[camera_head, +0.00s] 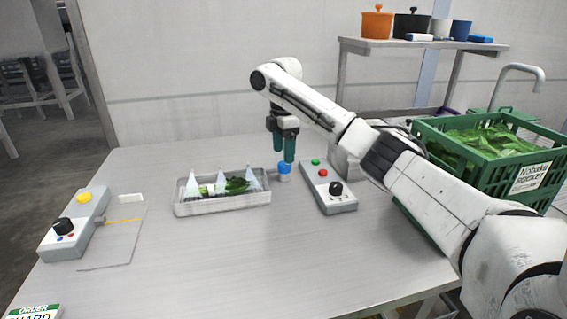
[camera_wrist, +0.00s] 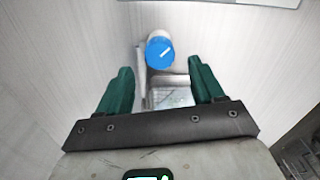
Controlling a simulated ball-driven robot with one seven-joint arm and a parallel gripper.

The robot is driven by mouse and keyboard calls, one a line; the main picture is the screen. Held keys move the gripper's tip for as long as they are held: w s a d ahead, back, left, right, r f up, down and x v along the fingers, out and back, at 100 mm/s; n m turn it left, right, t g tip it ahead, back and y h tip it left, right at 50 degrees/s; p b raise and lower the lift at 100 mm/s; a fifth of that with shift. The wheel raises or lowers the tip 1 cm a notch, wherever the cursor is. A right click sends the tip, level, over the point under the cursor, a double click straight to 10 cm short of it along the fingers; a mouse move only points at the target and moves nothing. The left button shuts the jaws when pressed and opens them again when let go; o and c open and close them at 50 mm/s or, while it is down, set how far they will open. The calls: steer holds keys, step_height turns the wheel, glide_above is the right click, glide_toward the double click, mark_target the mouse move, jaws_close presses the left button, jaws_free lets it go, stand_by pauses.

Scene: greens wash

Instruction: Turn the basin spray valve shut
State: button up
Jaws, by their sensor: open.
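The spray valve is a blue round knob (camera_head: 284,168) on a light grey post at the right end of the basin. In the wrist view the knob (camera_wrist: 160,52) shows a white mark slanting across its top. The shallow grey basin (camera_head: 222,209) holds leafy greens (camera_head: 237,185), with several pale cone-shaped sprays over them. My gripper (camera_head: 284,155) is above the knob, green fingers pointing down. In the wrist view its fingers (camera_wrist: 157,68) are open, with the knob between and slightly beyond the tips. I cannot tell if they touch it.
A grey control box (camera_head: 328,187) with green, red and black controls stands close right of the knob. Another control box (camera_head: 73,228) is at the left. A green crate of leaves (camera_head: 440,175) stands at the right. The table front is clear.

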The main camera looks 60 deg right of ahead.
mark_target(285, 167)
steer(key=shift+f, duration=2)
steer(key=c, duration=1.1)
steer(key=shift+o, duration=0.2)
